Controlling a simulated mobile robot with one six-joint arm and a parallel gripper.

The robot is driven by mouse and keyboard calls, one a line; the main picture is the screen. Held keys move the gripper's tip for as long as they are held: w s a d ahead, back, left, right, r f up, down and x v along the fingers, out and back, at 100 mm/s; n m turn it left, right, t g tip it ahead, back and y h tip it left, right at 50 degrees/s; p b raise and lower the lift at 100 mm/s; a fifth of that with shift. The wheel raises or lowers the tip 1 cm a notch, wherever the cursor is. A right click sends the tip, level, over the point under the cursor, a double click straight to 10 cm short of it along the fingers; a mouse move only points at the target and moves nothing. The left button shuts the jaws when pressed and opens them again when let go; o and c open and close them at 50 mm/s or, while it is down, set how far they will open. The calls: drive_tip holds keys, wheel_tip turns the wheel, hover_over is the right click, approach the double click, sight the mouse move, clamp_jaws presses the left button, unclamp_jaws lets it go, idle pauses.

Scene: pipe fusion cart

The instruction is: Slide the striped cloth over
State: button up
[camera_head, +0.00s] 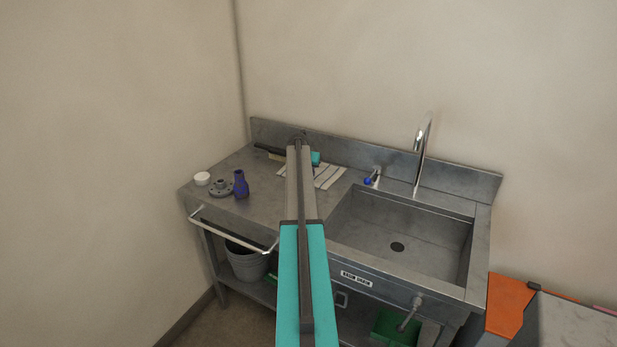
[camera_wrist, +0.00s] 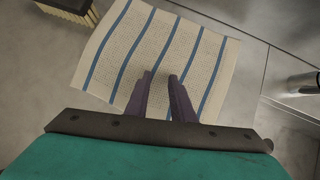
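The striped cloth (camera_head: 329,176) lies on the steel counter left of the sink, partly hidden behind my arm in the head view. In the wrist view the cloth (camera_wrist: 150,48) is cream with blue stripes and looks flat, set at a slant. My gripper (camera_wrist: 161,78) shows two dark fingers with a gap between them and nothing in the gap. Its fingertips are over the near part of the cloth. I cannot tell whether they touch it. The fingertips are hidden in the head view.
A brush (camera_wrist: 72,8) lies beside the cloth's far left corner. On the left counter stand a purple bottle (camera_head: 240,185), a grey flange (camera_head: 221,188) and a white round piece (camera_head: 202,178). The sink (camera_head: 405,235), a blue-handled valve (camera_head: 368,180) and faucet (camera_head: 422,150) are at right.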

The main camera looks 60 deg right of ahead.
drive_tip(key=shift+a+f, duration=0.15)
drive_tip(key=shift+s+a, duration=0.3)
drive_tip(key=shift+a, duration=0.65)
drive_tip(key=shift+s+a, duration=0.25)
drive_tip(key=shift+a, duration=0.65)
drive_tip(key=shift+s+a+p, duration=0.25)
drive_tip(key=shift+s+a, duration=0.55)
drive_tip(key=shift+a, duration=2.35)
drive_tip(key=shift+s+a+p, duration=0.25)
drive_tip(key=shift+s+a, duration=0.6)
drive_tip(key=shift+a, duration=2.25)
drive_tip(key=shift+s+a+p, duration=0.25)
drive_tip(key=shift+s+a, duration=0.55)
drive_tip(key=shift+a, duration=2.35)
drive_tip(key=shift+w+d+r+p, duration=0.1)
drive_tip(key=shift+d+r+p, duration=0.05)
drive_tip(key=shift+r+p, duration=0.3)
wheel_tip(320, 180, up, 6)
drive_tip(key=p, duration=0.3)
drive_tip(key=shift+p, duration=0.4)
